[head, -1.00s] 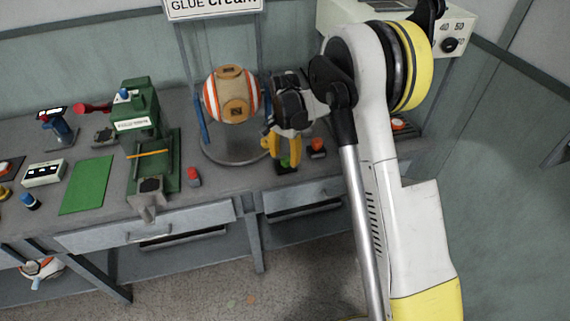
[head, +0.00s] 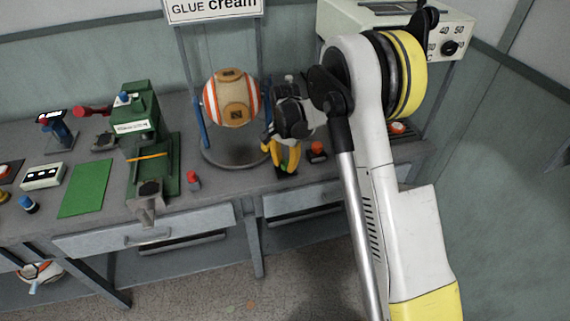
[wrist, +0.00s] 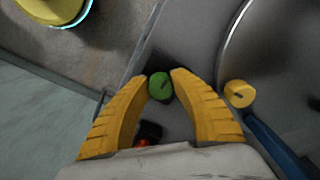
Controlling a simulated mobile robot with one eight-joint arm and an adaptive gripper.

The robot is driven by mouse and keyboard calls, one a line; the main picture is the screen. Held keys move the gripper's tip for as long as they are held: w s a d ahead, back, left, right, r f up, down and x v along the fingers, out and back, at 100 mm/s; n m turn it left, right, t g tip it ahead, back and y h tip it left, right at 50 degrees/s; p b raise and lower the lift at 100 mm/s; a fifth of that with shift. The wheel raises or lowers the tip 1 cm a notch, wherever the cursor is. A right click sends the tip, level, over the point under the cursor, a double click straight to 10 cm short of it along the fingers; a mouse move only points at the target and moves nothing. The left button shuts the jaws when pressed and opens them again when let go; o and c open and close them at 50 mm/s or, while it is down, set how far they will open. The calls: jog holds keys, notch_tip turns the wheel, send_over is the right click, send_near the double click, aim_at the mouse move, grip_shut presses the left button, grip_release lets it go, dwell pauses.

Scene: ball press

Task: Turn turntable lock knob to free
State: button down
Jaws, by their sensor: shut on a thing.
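A round green knob (wrist: 161,87) with a dark slot mark sits on a dark base at the table's front edge. My gripper (wrist: 162,76) is shut on this green knob, one yellow finger on each side of it. The round grey turntable (head: 212,156) carries an orange-and-white ball (head: 231,97) between blue supports. A yellow knob (wrist: 239,93) sits beside a blue support, just right of my fingers in the wrist view.
A red-topped black button (head: 317,151) stands close right of my gripper. A small red-topped button (head: 193,180) is left of the turntable. A green press (head: 135,130) and a green mat (head: 86,188) are farther left. Drawers lie below the table edge.

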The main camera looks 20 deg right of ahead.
jog(key=shift+n, duration=0.3)
jog(key=n, duration=0.4)
jog(key=shift+s+d, duration=0.1)
jog(key=n, duration=0.9)
jog(key=shift+d, duration=0.1)
jog(key=shift+n, duration=2)
jog(key=c, duration=1.1)
grip_release()
jog(key=shift+o, duration=0.2)
